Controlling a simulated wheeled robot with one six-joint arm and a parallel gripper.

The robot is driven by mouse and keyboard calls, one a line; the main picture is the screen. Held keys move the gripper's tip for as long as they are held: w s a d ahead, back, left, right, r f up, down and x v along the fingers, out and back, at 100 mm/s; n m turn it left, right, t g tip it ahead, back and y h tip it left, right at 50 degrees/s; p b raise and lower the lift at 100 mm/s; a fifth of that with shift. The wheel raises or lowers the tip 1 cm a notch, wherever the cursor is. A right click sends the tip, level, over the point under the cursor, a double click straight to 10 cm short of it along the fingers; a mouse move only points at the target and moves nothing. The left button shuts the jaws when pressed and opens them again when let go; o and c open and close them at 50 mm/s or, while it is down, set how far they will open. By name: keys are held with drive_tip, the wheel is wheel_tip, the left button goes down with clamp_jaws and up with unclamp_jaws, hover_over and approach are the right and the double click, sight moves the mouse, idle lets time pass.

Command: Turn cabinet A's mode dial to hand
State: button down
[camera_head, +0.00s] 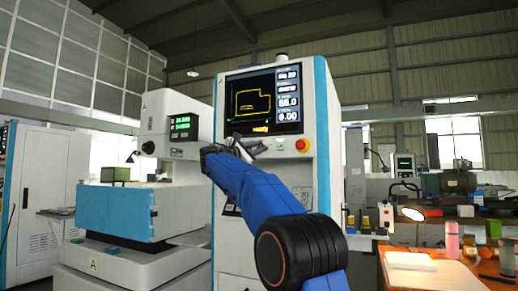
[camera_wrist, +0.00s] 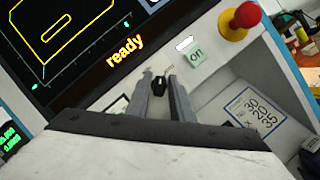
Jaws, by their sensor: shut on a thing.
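Cabinet A (camera_head: 322,120) is a tall white cabinet with blue edges and a dark screen (camera_head: 262,98). In the wrist view its screen (camera_wrist: 65,45) reads "ready". The mode dial (camera_wrist: 159,86) is a small black knob on the panel below the screen. My gripper (camera_wrist: 163,88) has its two grey fingers on either side of the knob, shut on it. In the head view my gripper (camera_head: 238,147) is at the panel under the screen and hides the dial. I cannot read which mode the dial points at; the fingers cover part of its markings.
A red emergency button (camera_wrist: 240,18) and a square green "on" button (camera_wrist: 196,55) sit right of the dial. A label with numbers (camera_wrist: 254,108) is on the lower panel. In the head view, a blue-fronted machine (camera_head: 115,210) stands left and a cluttered bench (camera_head: 425,270) right.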

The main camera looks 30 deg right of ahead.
drive_tip(key=shift+m+g+y, duration=0.2)
drive_tip(key=shift+m+g, duration=0.25)
drive_tip(key=shift+m, duration=0.85)
drive_tip(key=shift+m+g+y, duration=0.2)
drive_tip(key=shift+m+g, duration=0.25)
drive_tip(key=shift+m, duration=0.85)
drive_tip(key=c, duration=1.7)
unclamp_jaws()
drive_tip(key=shift+c, duration=0.2)
drive_tip(key=v, duration=1.7)
drive_tip(key=shift+a, duration=0.2)
drive_tip(key=shift+r, duration=0.1)
